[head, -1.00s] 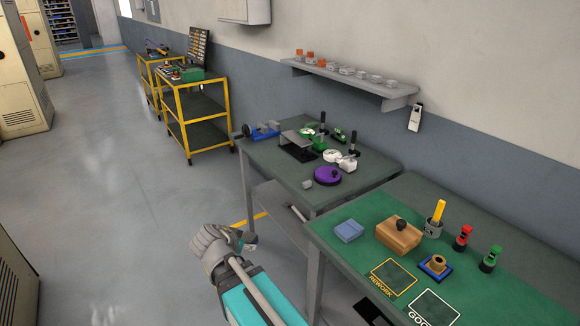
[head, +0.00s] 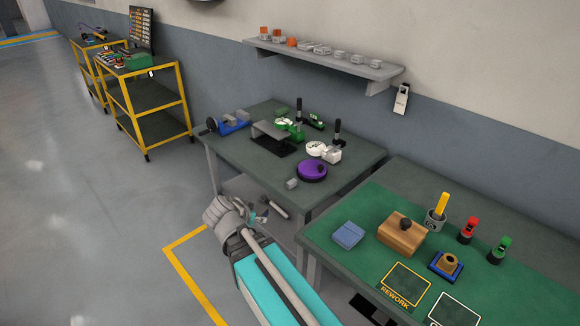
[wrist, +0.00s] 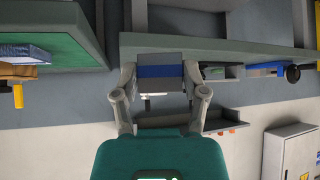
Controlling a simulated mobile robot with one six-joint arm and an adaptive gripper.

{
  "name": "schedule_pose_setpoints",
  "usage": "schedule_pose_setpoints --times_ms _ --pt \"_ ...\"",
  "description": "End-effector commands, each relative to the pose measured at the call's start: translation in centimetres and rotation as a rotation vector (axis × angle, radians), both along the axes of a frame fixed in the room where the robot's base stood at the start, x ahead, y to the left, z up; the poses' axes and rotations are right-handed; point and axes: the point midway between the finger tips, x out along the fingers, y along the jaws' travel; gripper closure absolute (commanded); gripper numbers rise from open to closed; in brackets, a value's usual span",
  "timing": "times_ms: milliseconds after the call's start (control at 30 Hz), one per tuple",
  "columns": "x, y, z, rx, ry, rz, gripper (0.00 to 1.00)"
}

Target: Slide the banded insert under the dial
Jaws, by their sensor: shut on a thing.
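The banded insert (wrist: 160,72) is a grey block with a blue band, seen in the wrist view between the fingertips of my gripper (wrist: 160,78). My gripper is shut on it. In the head view my gripper (head: 258,214) is in front of the far table's near edge; its hand and arm hide most of the insert there. On that table are two round white dials, one on a green body (head: 286,123) and one beside a grey-white block (head: 316,149), with black posts nearby. The faces are too small to read, and I cannot tell which dial is meant.
A purple disc (head: 312,171) and a small grey block (head: 292,184) lie near the front of the far table (head: 235,155). A green-topped table (head: 345,265) stands at the right with a wooden block (head: 401,237). Open floor (head: 90,210) lies to the left.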

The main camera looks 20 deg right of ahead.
Motion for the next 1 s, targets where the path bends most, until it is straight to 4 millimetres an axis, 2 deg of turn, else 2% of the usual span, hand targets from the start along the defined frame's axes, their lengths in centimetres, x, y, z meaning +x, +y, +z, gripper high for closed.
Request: schedule_pose_setpoints --times_ms 133,667,867,1000 --pt "0.0 0.6 0.0 -0.001 -0.001 0.013 0.85" --pt "0.2 0.1 0.0 -0.001 -0.001 0.001 0.85" --pt "2.2 -1.2 0.2 -0.001 -0.001 -0.031 0.85" --pt "4.7 -3.3 0.3 -0.002 -0.001 -0.079 0.85"
